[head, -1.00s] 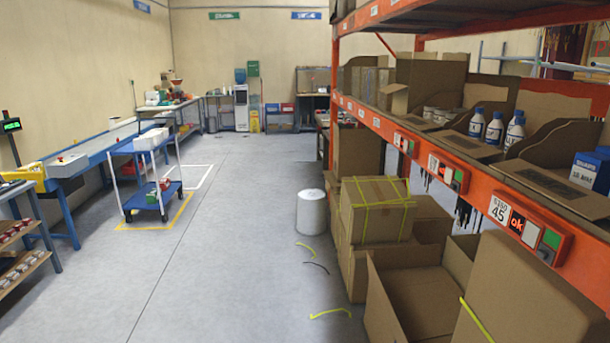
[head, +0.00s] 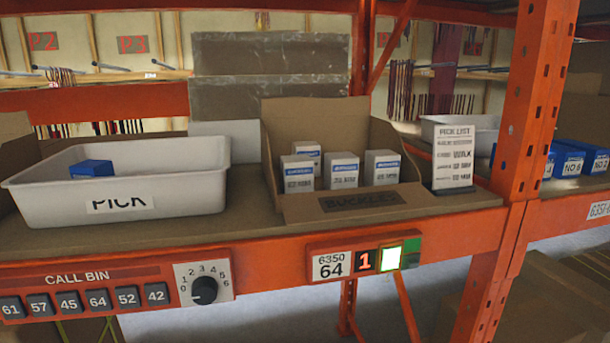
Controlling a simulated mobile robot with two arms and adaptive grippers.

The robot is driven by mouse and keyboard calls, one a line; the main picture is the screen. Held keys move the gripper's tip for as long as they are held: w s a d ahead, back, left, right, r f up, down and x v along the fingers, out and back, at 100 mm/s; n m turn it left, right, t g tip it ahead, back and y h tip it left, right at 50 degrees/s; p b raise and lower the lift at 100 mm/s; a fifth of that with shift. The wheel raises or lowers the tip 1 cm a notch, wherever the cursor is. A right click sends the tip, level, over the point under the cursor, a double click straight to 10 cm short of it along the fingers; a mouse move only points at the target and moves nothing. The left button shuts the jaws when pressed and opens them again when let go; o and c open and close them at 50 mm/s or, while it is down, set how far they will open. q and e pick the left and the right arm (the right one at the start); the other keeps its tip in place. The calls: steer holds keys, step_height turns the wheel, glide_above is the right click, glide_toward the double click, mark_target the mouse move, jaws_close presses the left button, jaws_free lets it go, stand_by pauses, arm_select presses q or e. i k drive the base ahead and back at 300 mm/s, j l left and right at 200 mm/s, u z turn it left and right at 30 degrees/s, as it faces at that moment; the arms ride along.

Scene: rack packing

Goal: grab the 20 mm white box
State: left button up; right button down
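Several small white boxes with blue bands and printed labels stand upright in an open cardboard bin marked BUCKLES (head: 360,201) on the orange rack's shelf. One white box (head: 298,174) is front left with another white box (head: 308,150) partly hidden behind it. A third white box (head: 341,172) is in the middle, and one more white box (head: 382,168) is at the right. The size print on them is too blurred to tell surely which is 20 mm. Neither of my grippers is in view.
A white PICK tote (head: 180,190) holding a blue box (head: 92,168) stands left of the bin. A pick list sign (head: 453,158) stands to its right, beside an orange upright (head: 530,110). A call panel (head: 110,290) and a lit 6350 64 display (head: 363,261) front the shelf.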

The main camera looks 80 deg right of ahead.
mark_target(341, 169)
steer(key=l+z, duration=0.15)
steer(key=z, duration=2.25)
